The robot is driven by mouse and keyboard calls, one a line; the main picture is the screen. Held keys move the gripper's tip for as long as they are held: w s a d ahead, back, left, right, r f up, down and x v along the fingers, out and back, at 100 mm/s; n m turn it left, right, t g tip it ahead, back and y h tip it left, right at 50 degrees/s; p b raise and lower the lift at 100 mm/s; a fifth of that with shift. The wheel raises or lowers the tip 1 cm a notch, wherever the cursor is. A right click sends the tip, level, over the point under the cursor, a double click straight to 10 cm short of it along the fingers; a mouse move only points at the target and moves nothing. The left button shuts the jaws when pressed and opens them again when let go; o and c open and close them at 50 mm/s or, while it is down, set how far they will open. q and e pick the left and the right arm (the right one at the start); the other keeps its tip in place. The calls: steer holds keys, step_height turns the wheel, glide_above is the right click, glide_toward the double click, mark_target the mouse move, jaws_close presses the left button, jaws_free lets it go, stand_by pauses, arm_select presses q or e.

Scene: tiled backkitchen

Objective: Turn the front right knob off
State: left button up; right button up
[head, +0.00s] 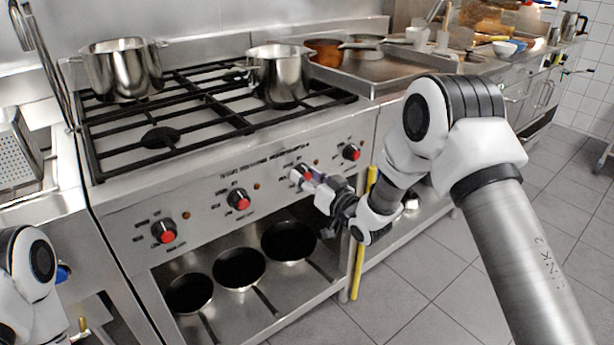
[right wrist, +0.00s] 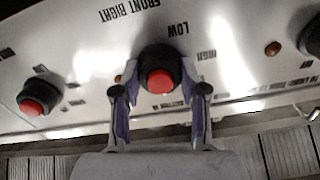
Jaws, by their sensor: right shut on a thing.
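The stove front (head: 205,205) carries a row of several black knobs with red caps. My right gripper (head: 308,178) is at the third knob from the left (head: 302,172). In the right wrist view, which is upside down, the two fingers of my right gripper (right wrist: 160,95) are shut on the sides of this knob (right wrist: 158,80). The words FRONT RIGHT and LOW are printed by it. The knob's pointer is not clear. Part of my left arm shows at the lower left of the head view, but its gripper is not in view.
Knobs stand on either side, one to the right (head: 351,152) and one to the left (head: 238,200). Steel pots (head: 122,70) (head: 280,75) stand on the hob. Dark pans (head: 239,268) sit on the shelf below. A yellow bar (head: 358,270) is close beside my right gripper.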

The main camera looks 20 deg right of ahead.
steer(key=o, duration=1.1)
steer(key=shift+o, duration=0.2)
steer(key=v, duration=1.2)
